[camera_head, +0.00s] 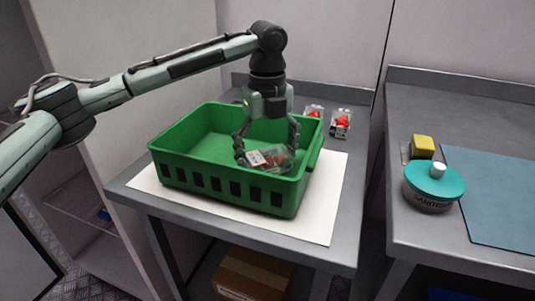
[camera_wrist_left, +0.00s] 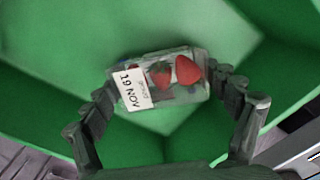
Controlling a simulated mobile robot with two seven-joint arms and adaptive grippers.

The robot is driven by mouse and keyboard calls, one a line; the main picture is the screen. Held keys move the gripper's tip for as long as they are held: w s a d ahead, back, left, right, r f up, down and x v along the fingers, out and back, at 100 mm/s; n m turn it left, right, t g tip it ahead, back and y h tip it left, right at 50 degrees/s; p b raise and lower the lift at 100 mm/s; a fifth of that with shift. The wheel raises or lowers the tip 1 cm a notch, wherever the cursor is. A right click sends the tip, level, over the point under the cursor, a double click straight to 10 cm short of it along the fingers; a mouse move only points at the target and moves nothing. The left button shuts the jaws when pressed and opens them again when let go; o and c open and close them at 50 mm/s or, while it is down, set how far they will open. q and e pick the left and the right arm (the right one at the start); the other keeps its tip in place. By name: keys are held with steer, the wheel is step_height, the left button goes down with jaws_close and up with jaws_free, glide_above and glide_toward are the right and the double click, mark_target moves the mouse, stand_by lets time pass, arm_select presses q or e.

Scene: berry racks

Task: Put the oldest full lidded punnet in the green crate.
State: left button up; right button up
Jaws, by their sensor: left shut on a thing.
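My left gripper (camera_head: 267,150) is inside the green crate (camera_head: 222,167), pointing down, and is shut on a clear punnet (camera_head: 272,160). In the left wrist view, the punnet (camera_wrist_left: 186,87) sits between the fingers of the gripper (camera_wrist_left: 168,95), above or on the crate floor (camera_wrist_left: 205,148); I cannot tell if it touches. It holds red strawberries, and its white label (camera_wrist_left: 134,88) reads NOV with a day that looks like 19 or 16. Whether its lid is closed is hard to tell. Two more punnets with red berries (camera_head: 313,112) (camera_head: 341,123) stand behind the crate. My right gripper is out of view.
The crate stands on a white sheet (camera_head: 325,205) on a grey bench. A wall rises behind. On the right bench are a teal-lidded sanitiser tub (camera_head: 434,186), a yellow sponge (camera_head: 422,146) and a blue mat (camera_head: 495,195). A cardboard box (camera_head: 253,273) is below.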

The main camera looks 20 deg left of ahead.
mark_target(268, 154)
arm_select(q)
steer(key=o, duration=1.1)
steer(key=shift+c, duration=0.2)
step_height(268, 154, up, 12)
